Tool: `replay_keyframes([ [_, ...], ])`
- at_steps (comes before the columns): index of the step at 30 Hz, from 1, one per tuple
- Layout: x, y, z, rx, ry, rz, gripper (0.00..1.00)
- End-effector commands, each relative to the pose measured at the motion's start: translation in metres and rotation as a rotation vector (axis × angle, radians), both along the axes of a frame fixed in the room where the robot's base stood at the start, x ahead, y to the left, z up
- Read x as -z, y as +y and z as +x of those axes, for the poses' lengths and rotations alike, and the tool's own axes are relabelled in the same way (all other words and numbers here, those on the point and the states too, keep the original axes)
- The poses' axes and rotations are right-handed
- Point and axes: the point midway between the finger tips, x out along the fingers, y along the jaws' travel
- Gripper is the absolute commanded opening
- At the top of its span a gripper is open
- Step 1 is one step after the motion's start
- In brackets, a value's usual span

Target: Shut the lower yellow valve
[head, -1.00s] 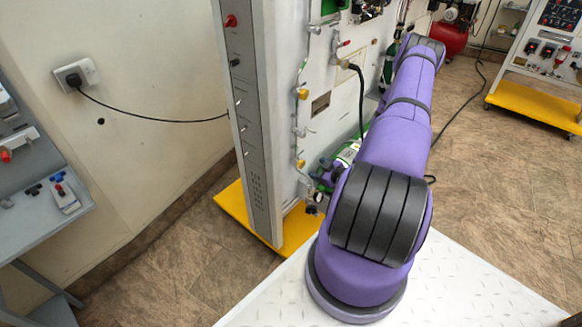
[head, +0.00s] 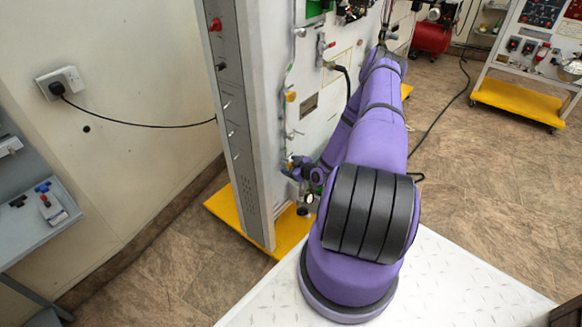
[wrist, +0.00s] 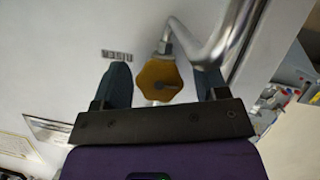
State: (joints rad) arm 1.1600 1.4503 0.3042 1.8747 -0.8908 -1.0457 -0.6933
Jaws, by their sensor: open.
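The lower yellow valve is a lobed yellow knob on the grey panel. In the wrist view the knob (wrist: 158,80) sits below a bent metal pipe, between the two dark fingers of my open gripper (wrist: 162,74). A gap shows on each side of the knob; how deep it lies between the fingers is hard to tell. In the head view my gripper (head: 297,170) is at the lower part of the panel, by the pipe line, and mostly hides the lower valve. The upper yellow valve (head: 291,96) is above it on the same line.
The panel (head: 312,75) stands on a yellow base (head: 229,212), with its grey side column to the left. A grey bench (head: 35,215) is at the far left.

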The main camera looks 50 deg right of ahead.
Motion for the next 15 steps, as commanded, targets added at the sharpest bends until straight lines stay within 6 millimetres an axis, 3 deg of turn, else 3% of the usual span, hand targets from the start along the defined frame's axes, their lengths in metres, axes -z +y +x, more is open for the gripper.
replay_keyframes([
  [2, 0.0000, 0.0000, -0.0001, 0.000, 0.000, 0.000, 0.62],
  [8, -0.0001, -0.0001, -0.0003, 0.000, 0.000, 0.000, 0.17],
  [15, -0.0001, -0.0003, -0.0003, -0.001, 0.002, 0.039, 0.17],
])
